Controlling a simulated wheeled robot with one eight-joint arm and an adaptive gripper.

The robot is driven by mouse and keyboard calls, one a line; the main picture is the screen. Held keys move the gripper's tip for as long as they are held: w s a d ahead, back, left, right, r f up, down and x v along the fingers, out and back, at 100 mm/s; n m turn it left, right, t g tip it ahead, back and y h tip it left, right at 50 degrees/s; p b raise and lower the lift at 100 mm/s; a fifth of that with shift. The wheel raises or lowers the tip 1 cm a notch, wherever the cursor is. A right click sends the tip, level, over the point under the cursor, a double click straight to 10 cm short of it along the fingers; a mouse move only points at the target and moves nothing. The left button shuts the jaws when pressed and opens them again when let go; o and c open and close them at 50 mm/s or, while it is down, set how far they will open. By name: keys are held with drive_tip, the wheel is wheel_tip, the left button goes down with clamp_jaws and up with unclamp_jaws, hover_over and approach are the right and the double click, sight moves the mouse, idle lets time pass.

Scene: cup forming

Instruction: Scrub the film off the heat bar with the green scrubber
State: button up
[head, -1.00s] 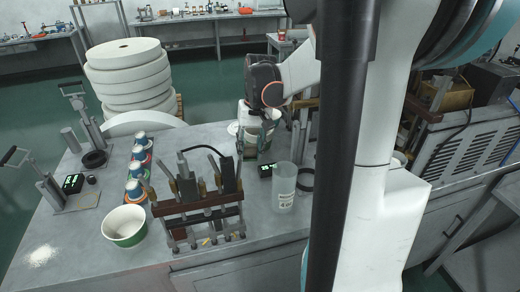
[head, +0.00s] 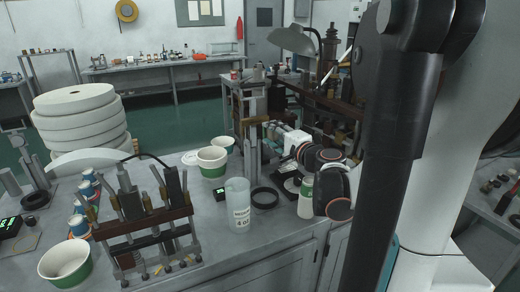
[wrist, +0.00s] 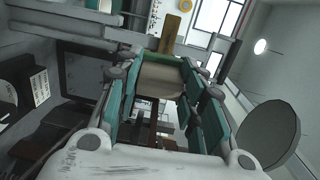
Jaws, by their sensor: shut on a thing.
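In the wrist view my gripper (wrist: 165,75) is shut on a cream block with a green far edge, which appears to be the green scrubber (wrist: 160,82). Its teal-sided fingers lie on both sides of the block. In the head view the end of my arm is beside the upright press tower, and the fingertips and scrubber are not clear there.
A clear beaker (head: 238,205), a black ring (head: 265,198) and paper cups (head: 212,160) stand on the bench left of my arm. A lamp (head: 292,40) and dark machinery stand behind. A green-banded white container (head: 306,196) is close to my arm.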

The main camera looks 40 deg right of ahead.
sight(264, 129)
drive_tip(key=shift+m+h, duration=0.4)
drive_tip(key=shift+h, duration=0.3)
drive_tip(key=shift+w+d+r+b, duration=0.15)
drive_tip(key=shift+w+d+b, duration=0.15)
drive_tip(key=shift+w+d, duration=1.6)
drive_tip(key=shift+x, duration=0.95)
drive_tip(key=shift+a, duration=0.15)
